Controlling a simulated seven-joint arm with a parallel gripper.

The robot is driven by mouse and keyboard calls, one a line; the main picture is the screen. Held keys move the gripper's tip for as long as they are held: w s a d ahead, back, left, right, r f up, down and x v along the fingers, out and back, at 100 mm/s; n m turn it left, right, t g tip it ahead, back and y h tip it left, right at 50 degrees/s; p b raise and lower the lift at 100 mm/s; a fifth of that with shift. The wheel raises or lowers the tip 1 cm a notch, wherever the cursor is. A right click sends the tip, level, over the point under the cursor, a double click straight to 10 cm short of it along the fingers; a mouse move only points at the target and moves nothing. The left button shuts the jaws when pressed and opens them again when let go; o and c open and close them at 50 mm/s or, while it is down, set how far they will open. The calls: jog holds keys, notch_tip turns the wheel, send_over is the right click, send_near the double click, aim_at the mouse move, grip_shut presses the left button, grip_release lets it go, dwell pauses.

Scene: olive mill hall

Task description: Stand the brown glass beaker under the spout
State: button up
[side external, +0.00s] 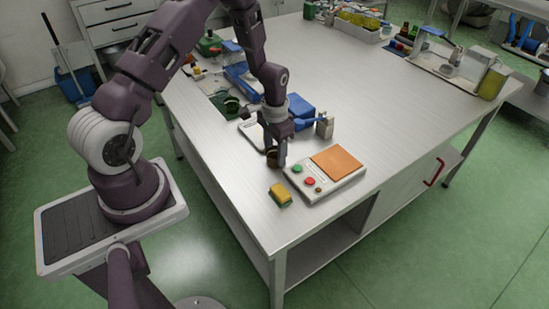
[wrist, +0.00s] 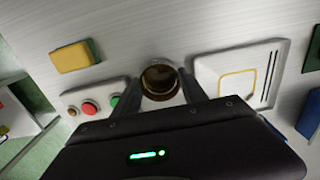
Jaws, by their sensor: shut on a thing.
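The brown glass beaker (wrist: 160,80) is between the two fingers of my gripper (wrist: 161,90) in the wrist view, seen from above with its round mouth showing. In the side view my gripper (side external: 278,157) is low over the near part of the steel table, and the beaker (side external: 271,157) shows as a small dark brown piece at the fingers. I cannot tell whether its base touches the table. A white plate with a yellow square outline (wrist: 238,84) lies just right of the beaker in the wrist view. I cannot make out a spout clearly.
A button box (side external: 318,180) with an orange pad and a yellow-green sponge (side external: 280,195) lie close to my gripper. A blue box (side external: 300,105) and a small grey upright piece (side external: 325,126) stand behind it. The table's middle (side external: 375,110) is clear.

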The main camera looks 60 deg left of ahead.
aim_at(275, 152)
notch_tip(275, 152, up, 7)
jog(key=shift+f, duration=0.2)
dwell(0.3)
jog(key=w+a, duration=0.3)
jog(key=a, duration=0.9)
jog(key=f, duration=0.5)
jog(key=shift+s+a+f, duration=0.3)
jog(key=shift+a, duration=0.1)
jog(key=shift+w+f, duration=0.1)
jog(key=shift+w, duration=1.45)
